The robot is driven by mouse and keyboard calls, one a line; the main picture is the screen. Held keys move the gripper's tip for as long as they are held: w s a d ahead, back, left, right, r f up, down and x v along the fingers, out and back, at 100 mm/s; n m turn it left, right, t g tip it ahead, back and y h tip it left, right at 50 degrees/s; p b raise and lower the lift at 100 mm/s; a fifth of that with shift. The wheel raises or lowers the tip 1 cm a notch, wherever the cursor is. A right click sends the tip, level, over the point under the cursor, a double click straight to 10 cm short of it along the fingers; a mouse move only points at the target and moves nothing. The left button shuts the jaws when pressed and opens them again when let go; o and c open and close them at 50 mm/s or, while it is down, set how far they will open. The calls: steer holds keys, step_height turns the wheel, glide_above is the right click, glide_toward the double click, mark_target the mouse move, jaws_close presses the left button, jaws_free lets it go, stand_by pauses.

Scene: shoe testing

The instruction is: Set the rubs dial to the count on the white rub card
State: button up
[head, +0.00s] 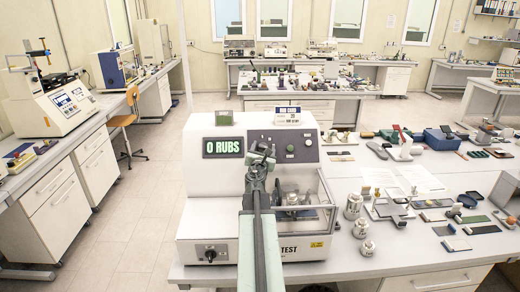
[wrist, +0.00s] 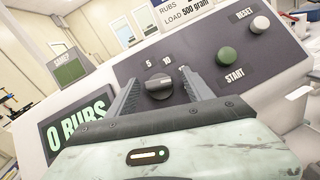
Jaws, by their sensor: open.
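The rubs dial (wrist: 158,86), a dark round knob with a raised grip bar, is on the machine's dark panel. The numbers 5 and 10 show above it, with a further mark behind my right finger. My gripper (wrist: 158,77) is open, with one finger on each side of the dial; I cannot tell whether they touch it. In the head view my gripper (head: 262,152) hides the dial. The white rub card (wrist: 186,12) reads RUBS and LOAD 500 gram; its count is cut off. The card (head: 288,116) is too small to read in the head view. The green display (head: 223,147) reads 0 RUBS.
A green START button (wrist: 228,56) and a pale RESET button (wrist: 262,23) sit right of the dial. A dark green square plate (wrist: 70,70) stands above the display. Metal weights (head: 353,206) and trays crowd the bench to the machine's right.

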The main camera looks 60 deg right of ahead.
steer(key=shift+a, duration=0.1)
steer(key=shift+w, duration=0.1)
jaws_close()
steer(key=m, duration=0.1)
steer(key=m+g+p, duration=0.1)
steer(key=shift+w+r+m+g, duration=0.15)
steer(key=shift+r+m+g, duration=0.05)
steer(key=shift+m+g, duration=0.1)
steer(key=shift+f+m+g, duration=0.1)
steer(key=shift+m+g, duration=0.5)
steer(key=shift+m, duration=0.2)
jaws_free()
steer(key=shift+a, duration=0.15)
steer(key=v, duration=0.7)
steer(key=shift+a+p, duration=0.3)
steer(key=shift+p, duration=0.05)
